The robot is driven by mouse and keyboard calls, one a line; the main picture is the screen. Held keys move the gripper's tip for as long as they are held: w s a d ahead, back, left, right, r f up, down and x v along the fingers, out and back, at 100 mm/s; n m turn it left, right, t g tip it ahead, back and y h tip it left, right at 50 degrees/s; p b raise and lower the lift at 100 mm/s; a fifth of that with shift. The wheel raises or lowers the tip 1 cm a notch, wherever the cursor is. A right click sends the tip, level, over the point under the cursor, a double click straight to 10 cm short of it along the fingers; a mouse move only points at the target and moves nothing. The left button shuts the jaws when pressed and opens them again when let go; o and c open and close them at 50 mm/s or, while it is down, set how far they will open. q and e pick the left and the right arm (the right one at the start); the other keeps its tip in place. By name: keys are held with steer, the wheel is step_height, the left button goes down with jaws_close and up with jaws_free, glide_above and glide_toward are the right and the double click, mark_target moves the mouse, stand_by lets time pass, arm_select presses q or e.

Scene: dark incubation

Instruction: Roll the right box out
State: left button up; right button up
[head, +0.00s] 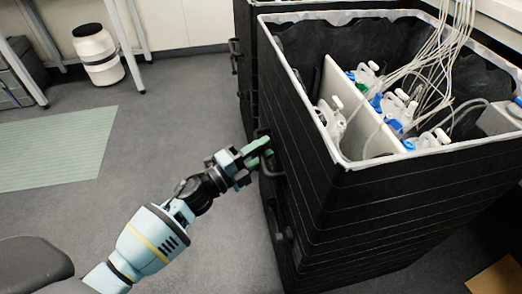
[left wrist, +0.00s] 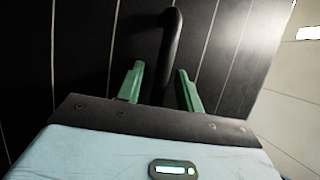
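The right box (head: 345,205) is a tall black bin with a pale rim, close by on the right in the head view. White jugs with blue and green caps and thin tubes stand in it. A dark bar handle (head: 270,165) is on its left side; it also shows in the left wrist view (left wrist: 171,45). My left gripper (head: 258,150) is at this handle. Its green fingers (left wrist: 161,85) are apart, one on each side of the bar, with a gap visible at the left finger. Whether the right finger touches the bar is unclear. My right gripper is not in view.
Another black box (head: 243,40) stands behind, close against the right box, with its own handle. The grey floor to the left is open, with a pale green mat (head: 55,148). A white drum (head: 97,55) stands by table legs at the back left. A brown board lies lower right.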

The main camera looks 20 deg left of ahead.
arm_select(q)
jaws_close()
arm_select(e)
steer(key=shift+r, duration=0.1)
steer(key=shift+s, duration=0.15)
